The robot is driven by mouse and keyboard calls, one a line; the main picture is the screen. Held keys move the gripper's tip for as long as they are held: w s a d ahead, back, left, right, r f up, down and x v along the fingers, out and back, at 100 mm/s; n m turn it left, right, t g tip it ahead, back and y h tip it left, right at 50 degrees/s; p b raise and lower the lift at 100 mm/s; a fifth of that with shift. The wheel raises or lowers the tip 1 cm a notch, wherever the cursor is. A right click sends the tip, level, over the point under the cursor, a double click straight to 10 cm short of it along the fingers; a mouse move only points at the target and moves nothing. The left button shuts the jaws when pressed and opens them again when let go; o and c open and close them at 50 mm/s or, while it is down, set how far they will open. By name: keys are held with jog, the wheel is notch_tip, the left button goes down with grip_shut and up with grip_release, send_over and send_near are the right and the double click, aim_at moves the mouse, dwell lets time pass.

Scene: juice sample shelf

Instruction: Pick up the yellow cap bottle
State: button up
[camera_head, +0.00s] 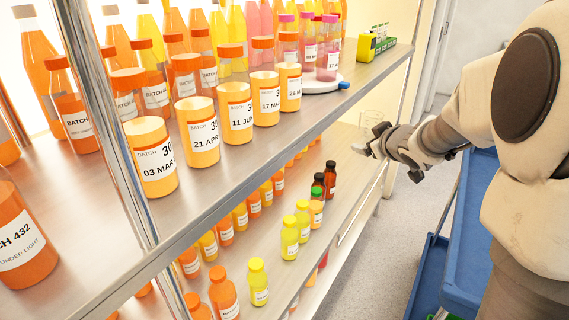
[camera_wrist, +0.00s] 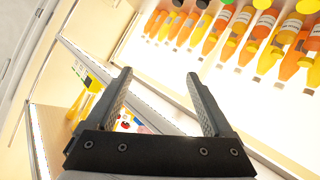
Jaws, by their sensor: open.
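In the head view, several bottles with yellow caps stand upright on the lower shelf: one near the front (camera_head: 258,284), one behind it (camera_head: 290,238) and one farther back (camera_head: 303,218). Which one is meant, I cannot tell. My gripper (camera_head: 370,143) is beyond the far end of this row, near the shelf's right edge and apart from the bottles. In the wrist view, my gripper (camera_wrist: 160,77) has its two fingers spread wide with nothing held between them. The shelf bottles appear inverted along the top right of that view.
The upper shelf (camera_head: 235,195) carries orange, yellow and pink bottles and jars above the lower shelf (camera_head: 335,190). Dark and green-capped bottles stand among the lower bottles. A metal post (camera_head: 110,130) rises at left. A blue cart (camera_head: 470,230) stands right, with clear floor between.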

notch_tip(320, 180, down, 8)
jog(key=w+a+r+n+y+b, duration=0.1)
jog(key=w+a+n+y+b, duration=0.1)
jog(key=w+y, duration=0.1)
jog(key=n+g+y+b, duration=0.4)
jog(key=n+g+y, duration=0.1)
jog(key=g+y, duration=0.3)
send_near(289, 238)
jog(key=d, duration=0.4)
jog(key=shift+y, duration=0.3)
jog(key=shift+w+d+f+b+x, duration=0.15)
jog(key=shift+b+x, duration=0.75)
jog(key=shift+x, duration=2.1)
jog(key=shift+w+d+b+x, duration=0.2)
jog(key=shift+b+x, duration=0.75)
jog(key=shift+x, duration=2.05)
jog(key=shift+w+f+b+x, duration=0.2)
jog(key=shift+b+x, duration=0.7)
jog(key=shift+x, duration=2.1)
jog(key=shift+w+r, duration=0.1)
jog(key=shift+r, duration=0.15)
grip_shut()
